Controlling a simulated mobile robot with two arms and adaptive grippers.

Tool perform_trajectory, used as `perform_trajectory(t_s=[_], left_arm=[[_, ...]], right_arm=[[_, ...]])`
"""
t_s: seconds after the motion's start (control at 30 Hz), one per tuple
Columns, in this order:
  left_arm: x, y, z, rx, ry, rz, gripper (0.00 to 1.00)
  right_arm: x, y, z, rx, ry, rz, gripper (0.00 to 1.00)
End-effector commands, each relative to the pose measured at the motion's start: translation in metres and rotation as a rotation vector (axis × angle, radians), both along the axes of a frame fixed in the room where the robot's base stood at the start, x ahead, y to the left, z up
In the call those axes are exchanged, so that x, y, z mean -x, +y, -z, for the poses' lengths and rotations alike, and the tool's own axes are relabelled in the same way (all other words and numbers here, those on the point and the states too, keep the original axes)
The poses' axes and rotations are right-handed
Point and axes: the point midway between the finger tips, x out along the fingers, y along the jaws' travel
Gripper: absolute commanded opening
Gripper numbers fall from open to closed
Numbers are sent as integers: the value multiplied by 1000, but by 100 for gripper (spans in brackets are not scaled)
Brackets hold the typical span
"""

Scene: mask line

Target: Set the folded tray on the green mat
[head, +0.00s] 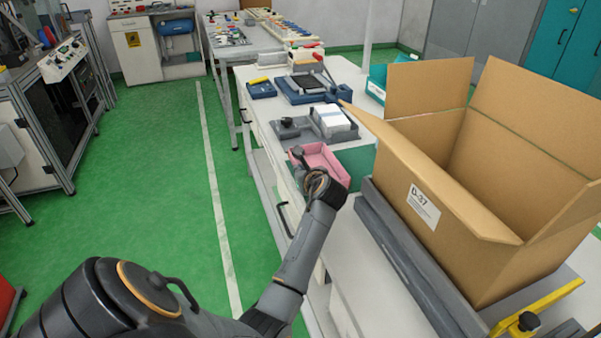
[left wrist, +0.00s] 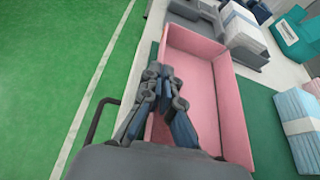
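The folded tray (head: 322,158) is a pink, open, shallow box at the front edge of the white bench; it also shows in the left wrist view (left wrist: 215,110). The green mat (head: 358,163) shows along the tray's right side, and in the left wrist view (left wrist: 262,110) too. Whether the tray touches the mat or is held just above it, I cannot tell. My left gripper (head: 299,154) is at the tray's left wall. In the left wrist view its fingers (left wrist: 160,72) are close together with that wall between them. My right gripper is not in view.
A large open cardboard box (head: 455,185) stands to the right of the mat. A grey fixture with a white stack (head: 332,121) lies beyond the tray. A light-blue stack (left wrist: 300,115) is on the mat's right part. Green floor is clear at left.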

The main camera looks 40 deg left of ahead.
Motion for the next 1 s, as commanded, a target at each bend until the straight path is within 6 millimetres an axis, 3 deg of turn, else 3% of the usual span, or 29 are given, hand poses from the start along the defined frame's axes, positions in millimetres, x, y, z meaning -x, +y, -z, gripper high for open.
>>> perform_trajectory(t_s=[0.37, 0.5, 0.87, 1.0], left_arm=[[0, 0, 5, -2, -1, 0, 0], [0, 0, 5, -1, -2, -1, 28], [0, -1, 2, -1, -4, 0, 28], [9, -15, -5, -3, -2, 1, 28]], right_arm=[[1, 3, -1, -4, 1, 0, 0], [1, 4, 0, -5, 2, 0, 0], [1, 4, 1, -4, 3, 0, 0], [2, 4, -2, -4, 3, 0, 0]])
